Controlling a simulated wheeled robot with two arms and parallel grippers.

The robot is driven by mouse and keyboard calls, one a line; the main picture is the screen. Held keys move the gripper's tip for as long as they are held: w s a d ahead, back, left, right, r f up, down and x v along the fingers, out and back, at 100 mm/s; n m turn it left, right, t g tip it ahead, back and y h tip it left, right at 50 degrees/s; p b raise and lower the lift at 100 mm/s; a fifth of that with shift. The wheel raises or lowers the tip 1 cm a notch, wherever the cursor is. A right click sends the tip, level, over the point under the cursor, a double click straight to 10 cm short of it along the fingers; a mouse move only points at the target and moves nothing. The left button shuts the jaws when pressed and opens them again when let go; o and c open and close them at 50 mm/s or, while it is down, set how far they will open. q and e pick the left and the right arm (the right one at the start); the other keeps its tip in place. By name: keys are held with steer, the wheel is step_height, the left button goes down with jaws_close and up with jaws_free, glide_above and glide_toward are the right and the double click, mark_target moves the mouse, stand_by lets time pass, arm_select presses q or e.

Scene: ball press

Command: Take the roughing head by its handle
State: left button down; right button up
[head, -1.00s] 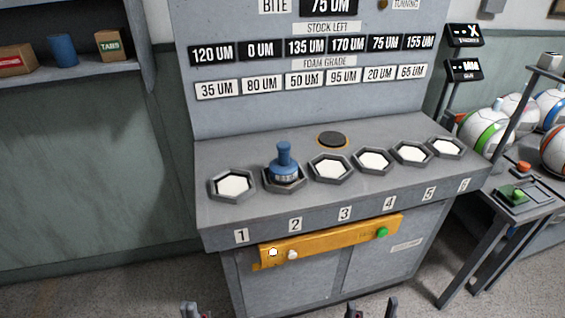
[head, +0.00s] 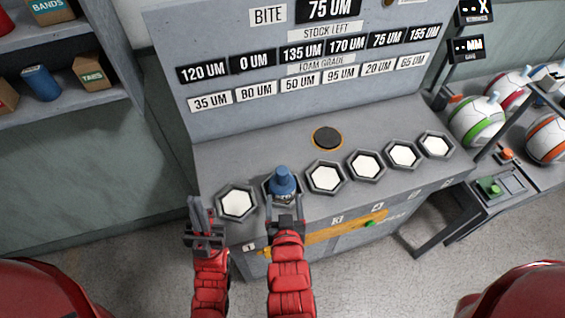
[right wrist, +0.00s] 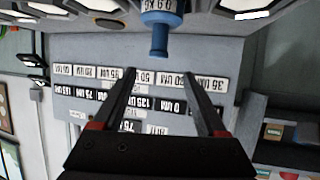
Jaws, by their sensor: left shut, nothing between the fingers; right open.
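The roughing head (head: 284,182) has a blue knobbed handle and sits upright in the hexagonal holder above number 2. My right gripper (head: 285,212) is open in front of it, its fingers appearing left and right of its lower part. In the right wrist view, which is upside down, the blue handle (right wrist: 159,38) lines up with the gap between the fingertips (right wrist: 160,73) and appears just beyond them, with nothing gripped. My left gripper (head: 198,212) is shut and empty, in front of the first holder, left of the right gripper.
Hexagonal holders with white pads stand either side of the head, such as the first (head: 237,202) and third (head: 325,178). A dark round disc (head: 327,138) lies behind them. The labelled back panel (head: 300,75) rises behind the counter. Balls (head: 477,122) rest at right.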

mark_target(282, 178)
steer(key=b+x, duration=0.3)
steer(key=b, duration=0.1)
steer(key=f+b+x, duration=0.1)
steer(key=b+x, duration=0.3)
steer(key=b, duration=0.1)
steer(key=shift+w+d, duration=0.1)
steer(key=x, duration=0.1)
steer(key=p+x, duration=0.1)
steer(key=shift+w+r, duration=0.15)
steer(key=shift+w, duration=0.35)
steer(key=shift+w+f, duration=0.3)
steer(key=shift+w, duration=0.35)
steer(key=shift+w+f+p, duration=0.25)
steer(key=shift+w+p, duration=0.05)
steer(key=shift+w, duration=0.2)
steer(key=shift+f+p+x, duration=0.15)
steer(key=shift+p+x, duration=0.05)
steer(key=shift+x, duration=0.8)
steer(key=shift+f+p+x, duration=0.15)
steer(key=shift+p+x, duration=0.05)
steer(key=shift+x, duration=0.8)
steer(key=shift+s, duration=0.15)
jaws_close()
